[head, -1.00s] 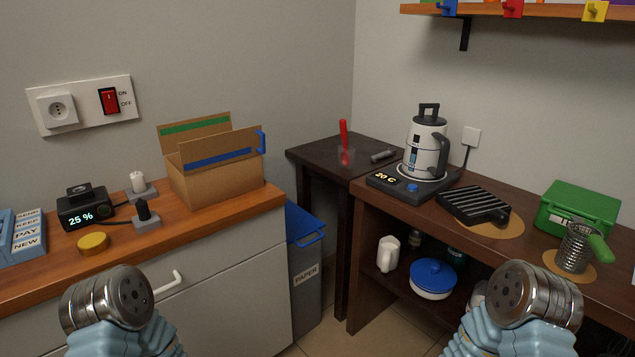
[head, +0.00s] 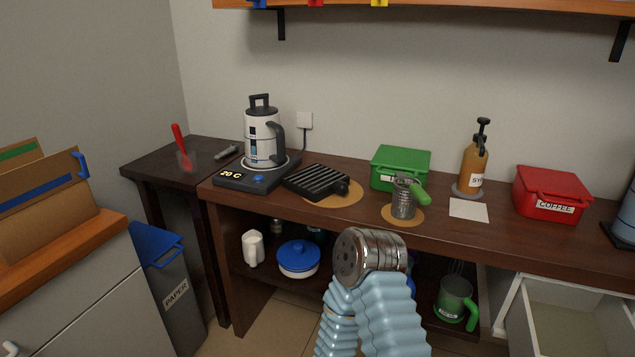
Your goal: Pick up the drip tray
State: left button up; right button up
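The drip tray appears to be the black slatted tray (head: 316,181) with a short handle stub at its right end. It lies flat on a round cork mat (head: 345,194) on the dark wooden counter, right of the kettle's heating base. Nothing covers it. One of my arms, apparently the right, rises at the bottom middle with a metal joint below and right of the tray, well apart from it. No gripper fingers show on it. My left arm is out of view.
A kettle (head: 264,137) stands on its base (head: 243,181) left of the tray. A green box (head: 401,165) and a metal strainer (head: 403,201) with a green handle stand to the right. A shelf (head: 420,6) hangs above. An open drawer (head: 570,310) juts out at lower right.

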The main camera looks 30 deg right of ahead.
aim_at(315, 183)
jog(key=z, duration=0.9)
